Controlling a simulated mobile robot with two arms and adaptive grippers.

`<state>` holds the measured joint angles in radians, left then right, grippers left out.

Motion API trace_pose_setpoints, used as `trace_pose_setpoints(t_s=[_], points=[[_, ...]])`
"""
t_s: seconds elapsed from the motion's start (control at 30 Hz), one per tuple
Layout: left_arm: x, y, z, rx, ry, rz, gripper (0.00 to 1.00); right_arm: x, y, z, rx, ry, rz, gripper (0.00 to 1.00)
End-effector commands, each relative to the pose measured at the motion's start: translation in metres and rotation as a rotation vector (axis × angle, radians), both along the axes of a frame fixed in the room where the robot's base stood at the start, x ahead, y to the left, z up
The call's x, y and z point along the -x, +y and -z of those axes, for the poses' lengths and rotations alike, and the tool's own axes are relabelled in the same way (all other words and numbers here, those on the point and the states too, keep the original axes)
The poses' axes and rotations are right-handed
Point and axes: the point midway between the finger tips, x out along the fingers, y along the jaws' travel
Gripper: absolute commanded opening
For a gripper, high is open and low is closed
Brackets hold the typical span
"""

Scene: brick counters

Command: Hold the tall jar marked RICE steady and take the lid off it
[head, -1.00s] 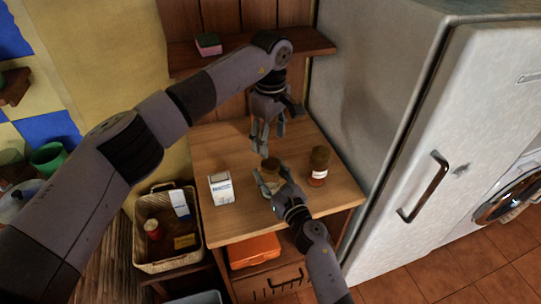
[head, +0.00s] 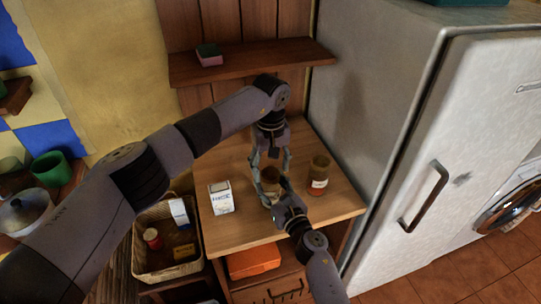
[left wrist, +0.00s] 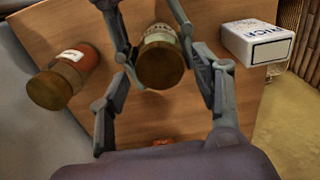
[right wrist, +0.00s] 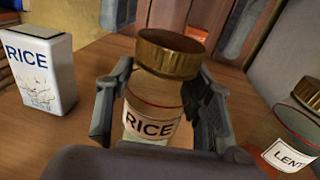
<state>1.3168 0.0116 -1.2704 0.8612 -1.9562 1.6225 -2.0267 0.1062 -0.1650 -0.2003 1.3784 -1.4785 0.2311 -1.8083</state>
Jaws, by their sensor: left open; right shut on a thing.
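The tall glass jar marked RICE (right wrist: 152,118) stands upright on the wooden counter, with a gold-brown lid (right wrist: 171,52) on it. The jar also shows in the head view (head: 271,187), partly hidden by my grippers. My right gripper (right wrist: 160,105) is shut on the jar's body, one finger on each side below the lid. My left gripper (head: 270,168) is above the jar, pointing down, open. In the left wrist view its fingers (left wrist: 165,75) stand apart on both sides of the lid (left wrist: 160,64), with gaps visible.
A second jar with a lid, labelled LENT... (right wrist: 290,150), stands to the right of the RICE jar. A white RICE box (head: 221,198) stands to the left. A basket (head: 165,245) is beside the counter, and a fridge (head: 400,110) is on the right.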

Motion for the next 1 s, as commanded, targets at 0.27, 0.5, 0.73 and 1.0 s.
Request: trace_pose_setpoints(t_s=[0.27,0.5,0.73,1.0], points=[[0.0,-0.0001,0.0118,0.0,-0.001,0.0,0.59,0.0,-0.0001,0.0003,0.0,0.0,0.0,0.0],[0.0001,-0.0001,0.0117,0.0,0.0,0.0,0.54,0.0001,0.0,0.0003,-0.001,0.0,0.0,0.0],[0.0002,-0.0002,0.0116,0.0,0.0,0.0,0.38,0.0001,0.0,0.0003,-0.001,0.0,0.0,0.0],[0.0002,0.0,0.0116,-0.001,0.0,0.0,0.2,0.0,-0.0001,0.0003,0.0,0.001,0.0,0.0]])
